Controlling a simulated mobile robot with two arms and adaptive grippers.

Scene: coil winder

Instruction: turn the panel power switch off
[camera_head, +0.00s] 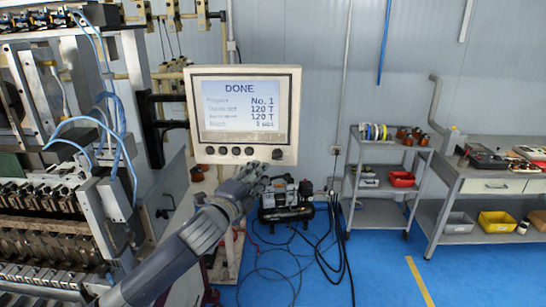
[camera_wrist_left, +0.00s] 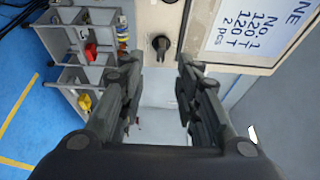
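The control panel (camera_head: 243,115) is a cream box with a lit screen (camera_head: 241,105) that reads DONE, No. 1 and 120 T. A dark knob (camera_head: 277,154), likely the power switch, sits at its lower right corner. In the left wrist view, a black knob (camera_wrist_left: 160,45) stands out from the panel face (camera_wrist_left: 205,35), seen between the finger lines of my left gripper (camera_wrist_left: 154,68). The gripper is open and empty, its fingertips apart from the knob. My right gripper is not in view.
Several small dark knobs (camera_head: 236,151) line the panel's lower edge. The winding machine (camera_head: 60,170) fills the left. A compressor (camera_head: 285,202) with loose cables stands on the blue floor below. A grey shelf cart (camera_head: 376,211) and a workbench (camera_head: 481,186) stand at right.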

